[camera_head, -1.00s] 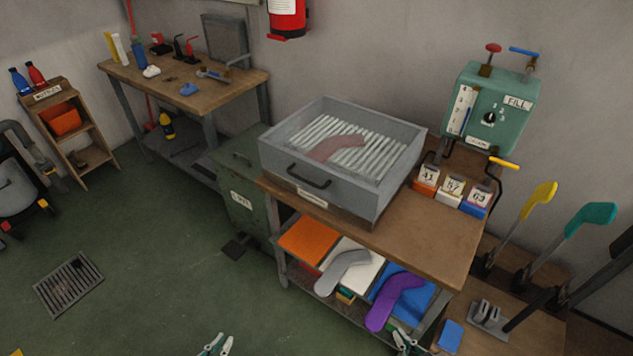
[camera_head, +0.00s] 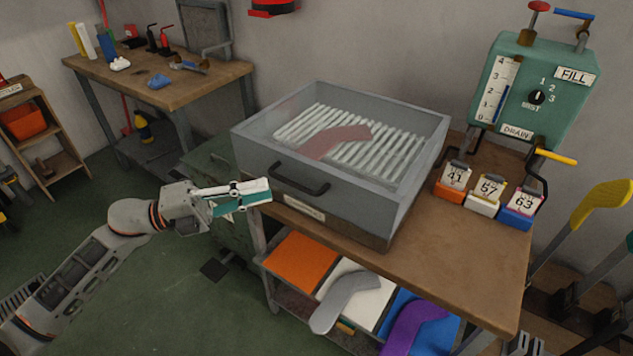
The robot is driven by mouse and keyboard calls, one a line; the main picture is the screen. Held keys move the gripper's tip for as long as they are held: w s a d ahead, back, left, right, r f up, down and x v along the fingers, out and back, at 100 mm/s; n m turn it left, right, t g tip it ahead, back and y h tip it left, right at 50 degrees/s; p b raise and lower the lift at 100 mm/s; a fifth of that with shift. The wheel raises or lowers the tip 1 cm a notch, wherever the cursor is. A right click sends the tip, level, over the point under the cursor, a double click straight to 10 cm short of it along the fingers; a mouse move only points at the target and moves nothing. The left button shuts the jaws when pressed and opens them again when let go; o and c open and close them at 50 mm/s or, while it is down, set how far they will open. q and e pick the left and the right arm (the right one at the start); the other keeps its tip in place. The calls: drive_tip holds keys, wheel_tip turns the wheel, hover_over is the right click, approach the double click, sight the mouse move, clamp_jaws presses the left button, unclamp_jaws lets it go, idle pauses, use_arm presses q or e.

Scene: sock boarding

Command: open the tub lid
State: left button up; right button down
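The tub (camera_head: 340,215) is a grey box on the wooden bench, with a clear lid (camera_head: 290,115) lying closed over it. A black handle (camera_head: 300,180) sits on its front side. Through the lid I see white slats and a reddish sock shape (camera_head: 335,142). My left gripper (camera_head: 268,189) points right, its fingertips just left of the handle and apart from it in the picture. Its white and teal fingers overlap from this side, so its opening is unclear. My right gripper (camera_head: 525,344) only shows its tips, apart, at the bottom edge.
Numbered blocks (camera_head: 488,195) sit right of the tub. Grey and purple sock shapes (camera_head: 345,297) lie on the shelf below. The bench front right of the tub is clear.

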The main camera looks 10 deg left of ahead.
sight(294, 182)
use_arm(q)
drive_tip(key=p+x, duration=0.1)
drive_tip(key=x, duration=0.5)
drive_tip(key=shift+d+r, duration=0.15)
drive_tip(key=shift+x, duration=0.75)
clamp_jaws()
